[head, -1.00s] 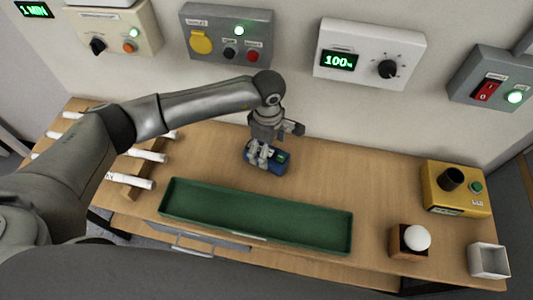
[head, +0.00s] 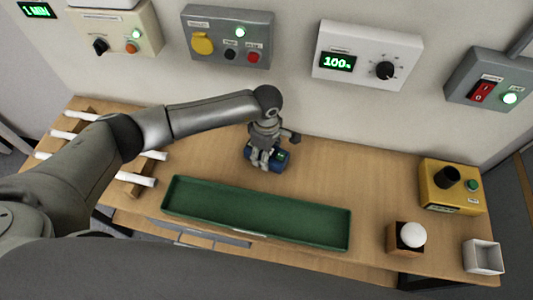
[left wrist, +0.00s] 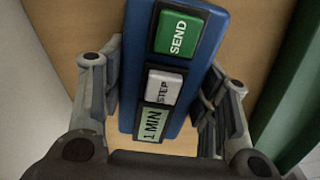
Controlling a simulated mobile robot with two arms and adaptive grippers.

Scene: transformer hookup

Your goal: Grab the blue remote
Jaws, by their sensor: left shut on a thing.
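The blue remote (head: 279,161) lies on the wooden table behind the green tray. In the left wrist view the remote (left wrist: 197,68) shows a green SEND button, a grey STEP button and a small display reading 1 MIN. My left gripper (head: 264,161) comes down over it from above. In the left wrist view the fingers of my left gripper (left wrist: 165,100) stand on both long sides of the remote, shut on it. Part of the remote is hidden under the gripper in the head view. My right gripper is not in view.
The long green tray (head: 255,238) lies just in front. White rods on wooden racks (head: 135,180) are at the left. Control panels (head: 228,40) line the wall.

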